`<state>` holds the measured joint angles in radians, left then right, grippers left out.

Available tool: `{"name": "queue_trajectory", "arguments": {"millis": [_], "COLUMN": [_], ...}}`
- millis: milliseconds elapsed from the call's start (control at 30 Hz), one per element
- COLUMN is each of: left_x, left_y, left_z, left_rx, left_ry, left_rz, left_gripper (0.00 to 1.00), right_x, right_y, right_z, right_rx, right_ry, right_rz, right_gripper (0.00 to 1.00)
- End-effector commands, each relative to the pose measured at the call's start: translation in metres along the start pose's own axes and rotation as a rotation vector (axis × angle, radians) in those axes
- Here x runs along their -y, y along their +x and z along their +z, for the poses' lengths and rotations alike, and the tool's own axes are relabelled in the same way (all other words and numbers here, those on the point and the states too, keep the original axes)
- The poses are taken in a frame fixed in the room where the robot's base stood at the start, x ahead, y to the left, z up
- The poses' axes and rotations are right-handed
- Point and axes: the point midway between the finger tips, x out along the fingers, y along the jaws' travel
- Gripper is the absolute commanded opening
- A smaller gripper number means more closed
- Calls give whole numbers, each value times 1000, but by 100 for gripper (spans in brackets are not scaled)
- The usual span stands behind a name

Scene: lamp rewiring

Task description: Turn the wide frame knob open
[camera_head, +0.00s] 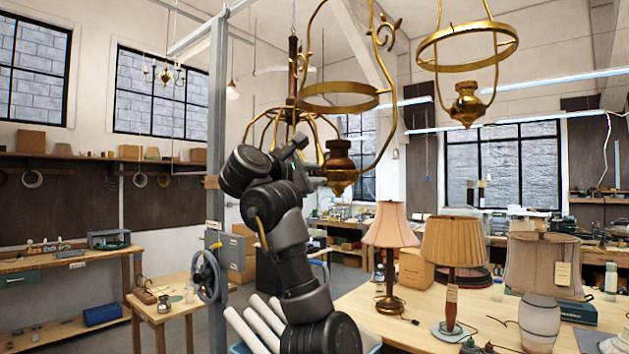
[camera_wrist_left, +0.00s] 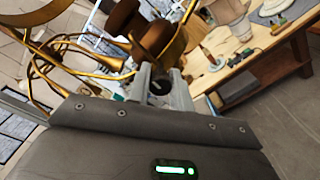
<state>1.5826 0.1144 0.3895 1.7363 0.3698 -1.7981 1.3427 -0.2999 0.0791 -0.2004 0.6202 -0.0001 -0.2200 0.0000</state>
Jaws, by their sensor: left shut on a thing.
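The wide brass lamp frame (camera_head: 385,95) hangs in the middle of the head view, with a brass ring and a brass font (camera_head: 340,177) at its bottom. My left gripper (camera_head: 316,174) reaches up from below to the left side of this font. In the left wrist view my left gripper (camera_wrist_left: 163,88) is shut on a small dark round knob (camera_wrist_left: 160,86) beside the brass frame. The knob's turned position cannot be told. In the head view the knob is hidden by the fingers. My right gripper is not in view.
A second brass frame (camera_head: 467,52) hangs to the right. A chandelier (camera_head: 290,110) hangs close behind my left arm. A post with a handwheel (camera_head: 207,275) stands at left. Shaded lamps (camera_head: 455,243) stand on the wooden bench (camera_head: 380,320) at right.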

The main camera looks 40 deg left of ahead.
Motion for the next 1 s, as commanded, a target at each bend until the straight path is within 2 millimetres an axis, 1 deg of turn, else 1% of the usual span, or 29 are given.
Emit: {"name": "queue_trajectory", "arguments": {"millis": [33,400,1000], "left_x": [4,5,4], "left_y": [0,-1,0], "left_z": [-2,-3,-3], "left_rx": [0,-1,0], "left_ry": [29,362,932], "left_rz": [1,2,0], "left_gripper": [0,0,0], "right_x": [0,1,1], "right_y": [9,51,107], "right_z": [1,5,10], "right_rx": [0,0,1], "right_ry": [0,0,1], "right_rz": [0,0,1], "right_gripper": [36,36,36]}}
